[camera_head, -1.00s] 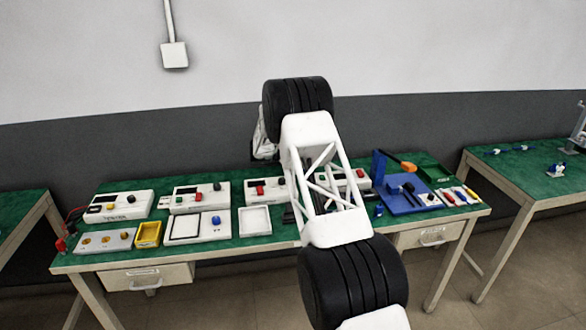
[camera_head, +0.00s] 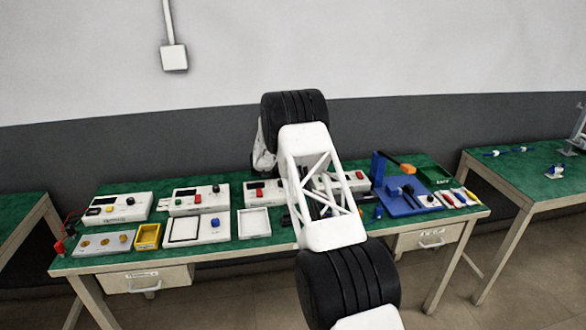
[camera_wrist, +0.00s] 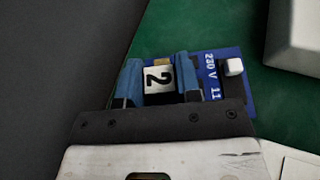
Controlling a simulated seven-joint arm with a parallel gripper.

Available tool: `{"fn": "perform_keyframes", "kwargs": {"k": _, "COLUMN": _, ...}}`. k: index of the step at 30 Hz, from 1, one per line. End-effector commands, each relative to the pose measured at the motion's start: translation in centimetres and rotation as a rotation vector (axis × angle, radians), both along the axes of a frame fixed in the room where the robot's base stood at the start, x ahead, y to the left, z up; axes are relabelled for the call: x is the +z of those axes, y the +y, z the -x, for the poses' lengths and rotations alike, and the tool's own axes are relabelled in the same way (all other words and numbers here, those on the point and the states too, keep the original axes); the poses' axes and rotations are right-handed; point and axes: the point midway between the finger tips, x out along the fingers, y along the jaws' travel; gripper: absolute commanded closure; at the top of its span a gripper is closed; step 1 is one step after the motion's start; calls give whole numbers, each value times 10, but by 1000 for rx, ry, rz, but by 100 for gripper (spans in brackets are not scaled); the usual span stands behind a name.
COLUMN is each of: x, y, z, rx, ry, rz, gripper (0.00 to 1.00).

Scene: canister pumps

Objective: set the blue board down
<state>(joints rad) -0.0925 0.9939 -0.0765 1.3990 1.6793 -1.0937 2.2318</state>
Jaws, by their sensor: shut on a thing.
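In the head view, my own arm hides the gripper and the board.
The green table (camera_head: 262,247) carries several white devices (camera_head: 118,208), a yellow tray (camera_head: 148,236), a white tray (camera_head: 254,223) and a blue stand (camera_head: 402,205) at right. In the wrist view, a white casing (camera_wrist: 295,38) stands at upper right, with bare green between it and the board.

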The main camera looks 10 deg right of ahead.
Motion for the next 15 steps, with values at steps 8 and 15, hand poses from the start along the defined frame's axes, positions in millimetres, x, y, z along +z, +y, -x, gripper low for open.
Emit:
{"fn": "perform_keyframes", "kwargs": {"k": 8, "x": -1, "y": 0, "z": 0, "rx": 0, "ry": 0, "rz": 0, "gripper": 93}}
{"fn": "perform_keyframes", "kwargs": {"k": 15, "x": -4, "y": 0, "z": 0, "rx": 0, "ry": 0, "rz": 0, "gripper": 62}}
